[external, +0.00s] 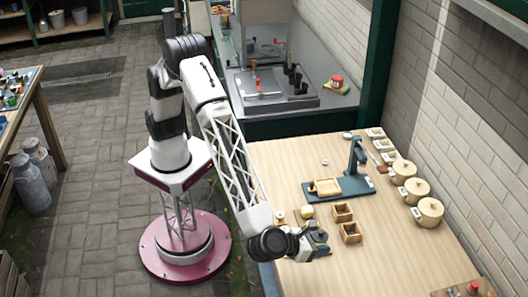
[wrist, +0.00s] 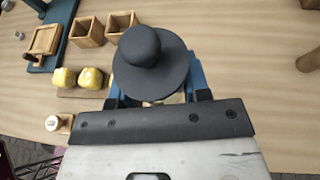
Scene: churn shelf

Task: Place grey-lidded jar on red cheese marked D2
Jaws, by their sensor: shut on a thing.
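The grey-lidded jar (wrist: 152,62) is in my gripper (wrist: 158,95); its wide dark grey lid and round knob fill the middle of the wrist view and hide its body. The gripper's blue fingers show on either side below the lid. In the external view, my gripper (external: 317,241) is over the front left part of the wooden table, beside the small wooden boxes. I cannot identify the red cheese marked D2; no marking is readable. A small red item (external: 337,83) is on the far counter, and another red item (external: 473,287) shows at the bottom right.
Two yellow cheeses (wrist: 78,78) lie on a board left of the jar. Two open wooden boxes (external: 346,222) and a dark blue press (external: 357,160) with a wooden tray stand behind. Round lidded pots (external: 417,190) line the wall side.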

